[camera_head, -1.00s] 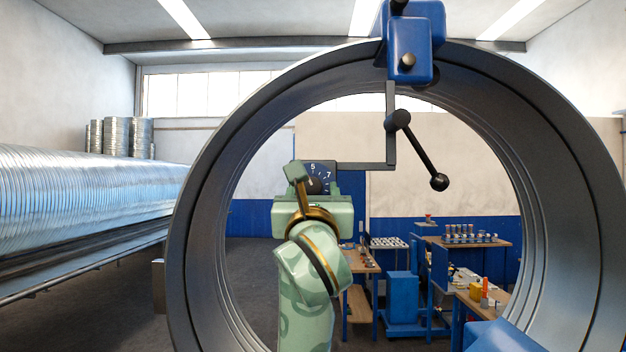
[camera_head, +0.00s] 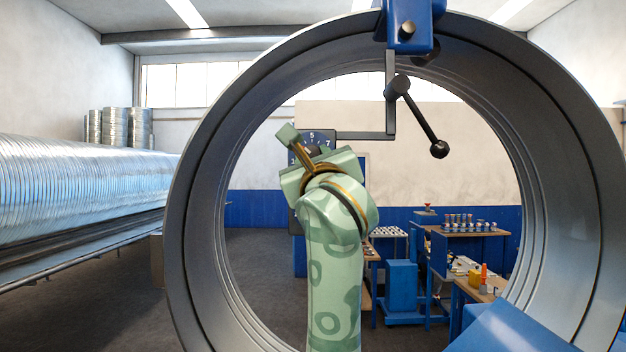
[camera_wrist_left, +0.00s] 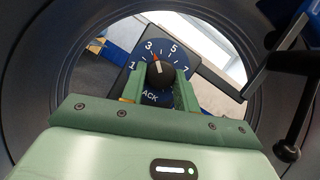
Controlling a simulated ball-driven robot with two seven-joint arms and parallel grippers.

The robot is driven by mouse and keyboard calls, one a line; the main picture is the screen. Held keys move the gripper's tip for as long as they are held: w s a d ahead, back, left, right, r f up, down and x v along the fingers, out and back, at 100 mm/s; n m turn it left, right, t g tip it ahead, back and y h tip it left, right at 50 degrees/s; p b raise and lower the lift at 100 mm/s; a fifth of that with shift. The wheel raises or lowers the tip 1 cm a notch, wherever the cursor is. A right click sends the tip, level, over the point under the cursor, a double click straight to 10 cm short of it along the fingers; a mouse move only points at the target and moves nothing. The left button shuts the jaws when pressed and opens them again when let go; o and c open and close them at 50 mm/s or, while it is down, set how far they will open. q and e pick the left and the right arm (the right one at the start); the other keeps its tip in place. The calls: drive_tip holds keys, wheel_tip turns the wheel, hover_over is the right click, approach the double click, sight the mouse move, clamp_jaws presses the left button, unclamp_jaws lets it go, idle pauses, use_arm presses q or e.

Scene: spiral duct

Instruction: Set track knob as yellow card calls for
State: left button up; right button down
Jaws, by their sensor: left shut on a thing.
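The track knob (camera_wrist_left: 160,76) is black and round, on a dark dial plate (camera_wrist_left: 132,84) with white numbers. In the left wrist view, its red pointer mark sits near the 3, slightly on the 5 side. My left gripper (camera_wrist_left: 162,86) is shut on the knob, one green finger on each side. In the head view, the dial plate (camera_head: 322,136) shows behind my left gripper (camera_head: 312,152), which is tilted and covers much of the dial's lower part. I cannot make out a yellow card in these views. My right gripper is not in view.
A large grey duct ring (camera_head: 205,190) surrounds my left arm. A bracket (camera_head: 362,135) joins the dial to a blue head (camera_head: 409,30) above. A black ball-ended lever (camera_head: 420,118) hangs to the right. Workbenches (camera_head: 478,232) stand beyond the ring.

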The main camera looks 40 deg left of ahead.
use_arm(q)
drive_tip(key=shift+n+g+y, duration=0.3)
drive_tip(key=shift+n+g, duration=0.2)
drive_tip(key=shift+n, duration=0.4)
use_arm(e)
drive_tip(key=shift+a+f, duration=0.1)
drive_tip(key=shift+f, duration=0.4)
use_arm(q)
drive_tip(key=o, duration=1)
drive_tip(key=shift+d, duration=0.1)
drive_tip(key=shift+c, duration=0.2)
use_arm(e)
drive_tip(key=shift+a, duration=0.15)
use_arm(q)
drive_tip(key=b+v, duration=0.7)
drive_tip(key=v, duration=0.9)
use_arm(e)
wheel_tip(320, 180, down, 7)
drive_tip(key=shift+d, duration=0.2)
use_arm(q)
drive_tip(key=shift+s+d+f, duration=0.1)
drive_tip(key=shift+f, duration=0.05)
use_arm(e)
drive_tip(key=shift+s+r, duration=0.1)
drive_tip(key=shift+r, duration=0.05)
